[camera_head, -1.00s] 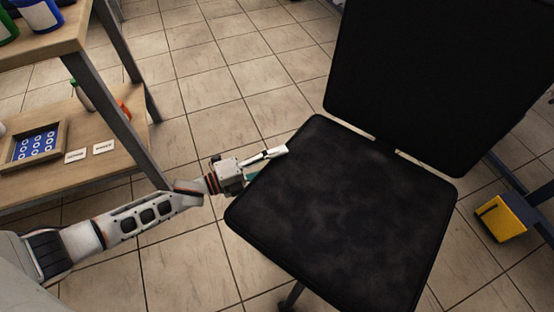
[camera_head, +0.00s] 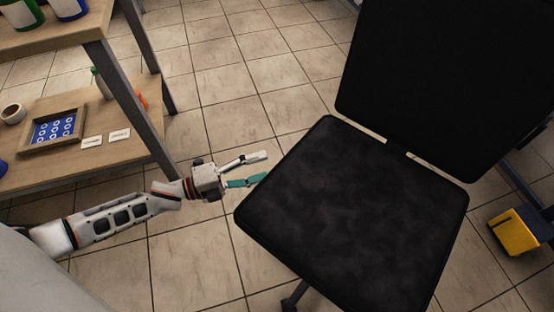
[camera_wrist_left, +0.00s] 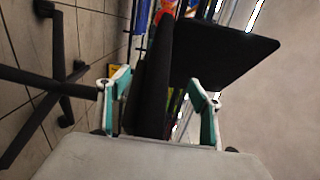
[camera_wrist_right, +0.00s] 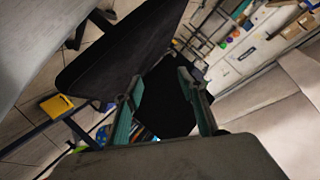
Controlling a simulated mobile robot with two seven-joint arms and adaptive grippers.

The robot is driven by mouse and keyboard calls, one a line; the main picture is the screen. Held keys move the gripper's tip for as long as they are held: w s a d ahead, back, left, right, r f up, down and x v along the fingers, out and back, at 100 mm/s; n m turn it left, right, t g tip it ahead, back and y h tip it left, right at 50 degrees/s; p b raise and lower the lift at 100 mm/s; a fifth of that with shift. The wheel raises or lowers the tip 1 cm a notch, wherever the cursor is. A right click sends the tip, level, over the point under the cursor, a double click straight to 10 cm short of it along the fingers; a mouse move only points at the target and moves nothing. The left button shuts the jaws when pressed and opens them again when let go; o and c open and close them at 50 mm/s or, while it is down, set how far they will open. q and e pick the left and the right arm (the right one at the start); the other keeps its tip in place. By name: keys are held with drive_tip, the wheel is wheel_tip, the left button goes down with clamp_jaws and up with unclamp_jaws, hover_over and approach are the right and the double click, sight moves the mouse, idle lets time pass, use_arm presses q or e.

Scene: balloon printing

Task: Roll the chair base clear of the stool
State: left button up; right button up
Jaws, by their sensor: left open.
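The black office chair has a padded seat (camera_head: 345,215) and an upright backrest (camera_head: 430,90) in the head view. Its wheeled base is mostly hidden under the seat; one leg end (camera_head: 295,297) shows below the front edge. In the left wrist view, dark base legs (camera_wrist_left: 57,75) spread at the left. My left gripper (camera_head: 257,168) is open just left of the seat's edge, apart from it. The seat (camera_wrist_left: 153,85) appears edge-on between its fingers in the left wrist view. My right gripper (camera_wrist_right: 160,92) has spread fingers facing black chair parts. I cannot make out a stool.
A wooden shelf unit (camera_head: 95,155) with a metal leg stands at the left, holding bottles and a framed tray (camera_head: 55,130). A yellow bin (camera_head: 515,232) sits beyond the chair at the right. Tiled floor (camera_head: 240,75) is clear between shelf and chair.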

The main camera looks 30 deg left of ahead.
use_arm(q)
drive_tip(key=shift+v, duration=1.5)
drive_tip(key=shift+w, duration=0.1)
